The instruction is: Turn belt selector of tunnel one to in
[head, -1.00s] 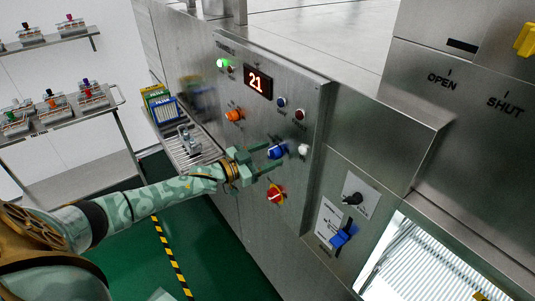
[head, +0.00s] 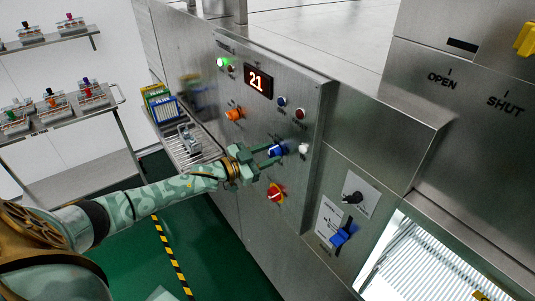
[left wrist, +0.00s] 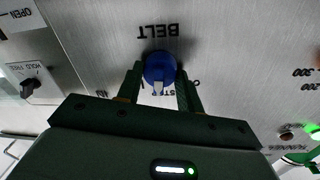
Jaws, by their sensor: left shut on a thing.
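The belt selector is a blue round knob (head: 279,150) on the steel control panel (head: 299,90). In the left wrist view the knob (left wrist: 159,67) sits under the upside-down word BELT. Its pale pointer is toward the bottom of that picture, near lettering partly hidden by the gripper. Smaller lettering lies to either side. My left gripper (head: 270,157) is shut on the knob, and in the left wrist view its fingers (left wrist: 160,82) stand one on each side of it. My right gripper is not in view.
Lower right are a black switch (head: 353,197) and a blue lever (head: 341,237). A rack trolley (head: 75,125) stands at left.

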